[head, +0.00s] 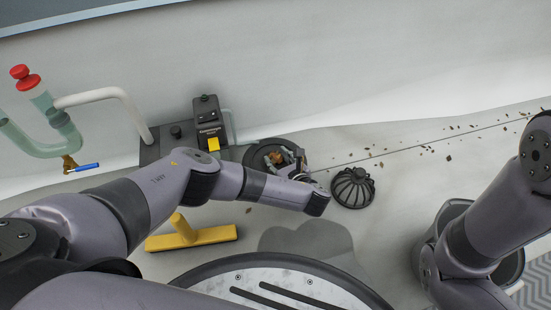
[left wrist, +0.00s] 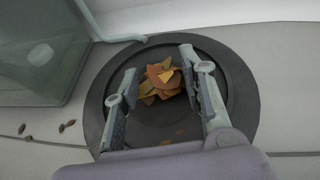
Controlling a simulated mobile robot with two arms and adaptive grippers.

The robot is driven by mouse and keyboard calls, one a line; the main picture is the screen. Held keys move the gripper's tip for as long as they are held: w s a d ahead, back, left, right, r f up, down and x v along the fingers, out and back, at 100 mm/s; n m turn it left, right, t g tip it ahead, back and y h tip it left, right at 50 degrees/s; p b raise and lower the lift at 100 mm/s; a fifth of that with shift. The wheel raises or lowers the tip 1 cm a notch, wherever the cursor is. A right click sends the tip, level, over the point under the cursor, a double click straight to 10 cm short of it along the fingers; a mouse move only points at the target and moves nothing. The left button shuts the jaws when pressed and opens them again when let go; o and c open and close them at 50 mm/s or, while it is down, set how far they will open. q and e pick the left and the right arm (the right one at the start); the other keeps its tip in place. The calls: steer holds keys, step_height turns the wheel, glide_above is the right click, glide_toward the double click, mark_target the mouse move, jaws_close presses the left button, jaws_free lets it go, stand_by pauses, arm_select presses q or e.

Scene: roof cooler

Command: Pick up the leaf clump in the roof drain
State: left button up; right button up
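The leaf clump (left wrist: 160,80), a heap of orange and brown leaves, lies in the round dark roof drain (left wrist: 235,68). In the head view the clump (head: 273,157) shows in part at the drain (head: 252,154), beside my left gripper. My left gripper (left wrist: 162,70) is open over the drain, with one finger on each side of the clump; a gap shows between the fingers and the leaves. In the head view the left gripper (head: 292,160) is partly hidden by its own wrist. My right arm comes in at the right, but its gripper is not in view.
A black domed strainer (head: 353,187) lies just right of the drain. A black box with a yellow part (head: 207,120) stands behind it. A yellow scraper (head: 190,236) lies in front at left. A dark bin (head: 452,215) stands at right. Loose leaves (head: 425,147) dot the seam.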

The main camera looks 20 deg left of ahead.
arm_select(q)
steer(key=c, duration=0.5)
steer(key=shift+o, duration=0.2)
